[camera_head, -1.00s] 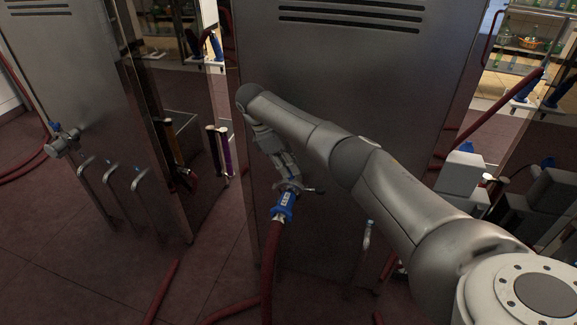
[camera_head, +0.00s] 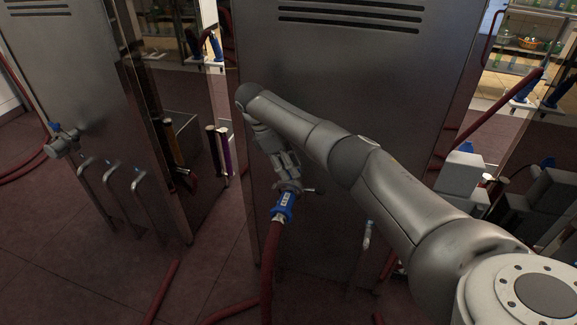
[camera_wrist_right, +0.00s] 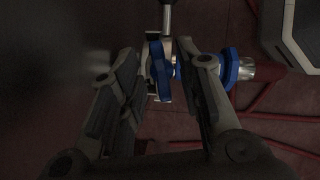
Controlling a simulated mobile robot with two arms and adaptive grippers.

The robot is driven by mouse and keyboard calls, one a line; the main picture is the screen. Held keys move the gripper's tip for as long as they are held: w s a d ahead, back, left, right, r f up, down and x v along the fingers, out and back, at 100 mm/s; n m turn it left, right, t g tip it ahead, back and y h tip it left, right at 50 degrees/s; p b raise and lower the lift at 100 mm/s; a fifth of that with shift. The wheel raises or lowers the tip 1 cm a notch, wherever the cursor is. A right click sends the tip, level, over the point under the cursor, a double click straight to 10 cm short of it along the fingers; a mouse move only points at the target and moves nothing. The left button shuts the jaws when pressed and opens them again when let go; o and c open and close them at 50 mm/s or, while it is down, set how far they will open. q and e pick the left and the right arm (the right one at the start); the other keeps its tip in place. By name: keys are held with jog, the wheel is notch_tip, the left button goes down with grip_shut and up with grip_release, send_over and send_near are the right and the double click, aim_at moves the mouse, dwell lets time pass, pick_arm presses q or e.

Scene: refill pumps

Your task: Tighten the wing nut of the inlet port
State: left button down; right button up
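The inlet port's clamp (camera_head: 290,187) is on the front of the middle steel cabinet, with a blue hose end (camera_head: 284,204) and a red hose (camera_head: 270,262) hanging below. My right gripper (camera_head: 287,176) is just above the clamp. In the right wrist view the blue wing nut (camera_wrist_right: 160,72) is between the tips of my right gripper (camera_wrist_right: 165,68). The fingers are spread, with gaps visible on the left; contact on the right is unclear. The blue collar of the hose end (camera_wrist_right: 231,68) is right of the fingers. My left gripper is out of view.
The steel cabinet (camera_head: 345,85) stands close behind my right arm. A second cabinet (camera_head: 75,85) at left has metal handles (camera_head: 125,190) low down. Red hoses lie on the floor, including one piece (camera_head: 163,292). Pale and dark boxes (camera_head: 462,172) stand at right.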

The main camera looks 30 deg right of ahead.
jog(key=v, duration=1.2)
jog(key=shift+f, duration=0.15)
